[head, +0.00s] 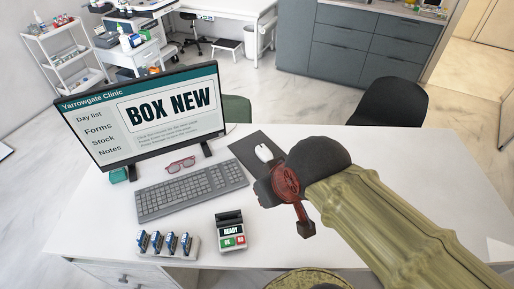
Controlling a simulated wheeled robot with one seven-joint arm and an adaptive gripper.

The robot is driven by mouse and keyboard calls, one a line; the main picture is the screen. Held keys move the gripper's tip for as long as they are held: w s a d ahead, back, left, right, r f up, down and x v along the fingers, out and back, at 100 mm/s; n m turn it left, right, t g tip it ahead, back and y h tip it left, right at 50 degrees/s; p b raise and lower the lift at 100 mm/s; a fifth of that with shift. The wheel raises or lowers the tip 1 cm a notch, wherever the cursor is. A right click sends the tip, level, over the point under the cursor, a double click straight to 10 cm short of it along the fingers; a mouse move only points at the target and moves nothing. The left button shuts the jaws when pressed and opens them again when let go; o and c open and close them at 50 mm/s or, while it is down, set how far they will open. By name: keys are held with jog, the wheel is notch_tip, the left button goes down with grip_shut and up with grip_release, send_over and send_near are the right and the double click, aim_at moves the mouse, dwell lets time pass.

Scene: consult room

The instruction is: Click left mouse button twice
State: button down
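A white computer mouse (264,153) lies on a dark mouse pad (246,148) to the right of the keyboard. My gripper (305,229) is in front of and to the right of the mouse in the picture. My arm and gripper cover part of the pad's near side. I cannot make out whether the fingers are apart or together. The monitor (146,112) shows "Yarrowgate Clinic", a side menu and a box reading "BOX NEW"; the smaller text under it is too faint to read fully.
A grey keyboard (191,192), red glasses (181,164), a small device reading "READY" (231,232) and a rack of blue items (167,243) are on the white desk (410,160). A black chair (390,102) stands behind. The desk's right side is mostly clear.

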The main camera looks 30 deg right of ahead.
jog(key=shift+w, duration=0.1)
jog(key=w+d+r+n+t+h+p, duration=0.1)
jog(key=w+d+n+p, duration=0.1)
jog(key=w+d, duration=0.55)
jog(key=w+d+r+n+t+h+p, duration=0.1)
jog(key=w+d+p, duration=0.25)
jog(key=w, duration=0.75)
jog(key=w+d+r+n+t+h+p, duration=0.1)
jog(key=w+d+n+h+p, duration=0.1)
jog(key=w+d, duration=0.6)
jog(key=w+d+f+n+y+p, duration=0.15)
jog(key=w+f, duration=0.25)
jog(key=w, duration=0.4)
notch_tip(320, 180, down, 17)
jog(key=w+a+n+y+p, duration=0.1)
jog(key=w+n+y+p, duration=0.1)
jog(key=n+y+p, duration=0.2)
jog(key=shift+w+a+n+y, duration=0.4)
jog(key=shift+n+y, duration=0.45)
jog(key=shift+n, duration=0.4)
